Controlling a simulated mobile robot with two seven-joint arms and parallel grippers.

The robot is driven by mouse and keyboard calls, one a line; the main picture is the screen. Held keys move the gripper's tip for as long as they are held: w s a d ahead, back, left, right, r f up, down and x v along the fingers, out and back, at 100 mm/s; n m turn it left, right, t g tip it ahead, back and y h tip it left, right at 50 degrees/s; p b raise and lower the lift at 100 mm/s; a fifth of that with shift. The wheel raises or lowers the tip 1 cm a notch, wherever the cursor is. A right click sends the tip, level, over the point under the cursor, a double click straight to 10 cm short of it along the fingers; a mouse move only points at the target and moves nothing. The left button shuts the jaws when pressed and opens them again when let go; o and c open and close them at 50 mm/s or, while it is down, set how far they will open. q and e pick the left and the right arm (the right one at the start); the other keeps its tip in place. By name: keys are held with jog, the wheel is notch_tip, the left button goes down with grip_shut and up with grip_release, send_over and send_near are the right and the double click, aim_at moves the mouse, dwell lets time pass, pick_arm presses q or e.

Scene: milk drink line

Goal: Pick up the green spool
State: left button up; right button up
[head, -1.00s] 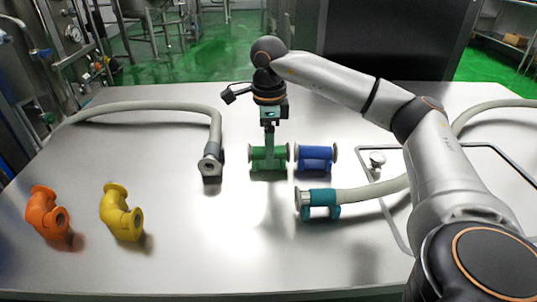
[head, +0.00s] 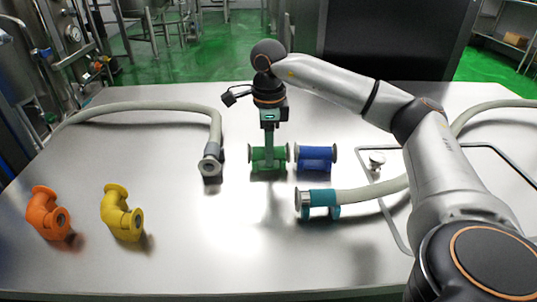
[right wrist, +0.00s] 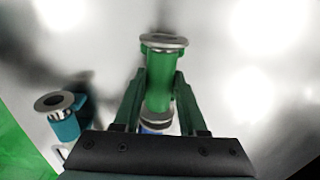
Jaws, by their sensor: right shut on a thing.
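The green spool (head: 257,155) lies on the table in its low green holder, with metal flanges at both ends. My right gripper (head: 269,158) comes down on it from above and is shut on its middle. In the right wrist view the two fingers (right wrist: 159,98) press on both sides of the green spool (right wrist: 160,68). I cannot tell any gap between the spool and its holder. My left gripper is not in view.
A blue spool (head: 314,158) stands close to the right. A teal-ended hose (head: 322,198) lies in front, a grey hose end (head: 211,160) to the left. An orange elbow (head: 47,213) and a yellow elbow (head: 121,213) lie at left. The front middle is clear.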

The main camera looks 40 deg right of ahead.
grip_shut()
jog(key=shift+r, duration=0.2)
dwell(0.5)
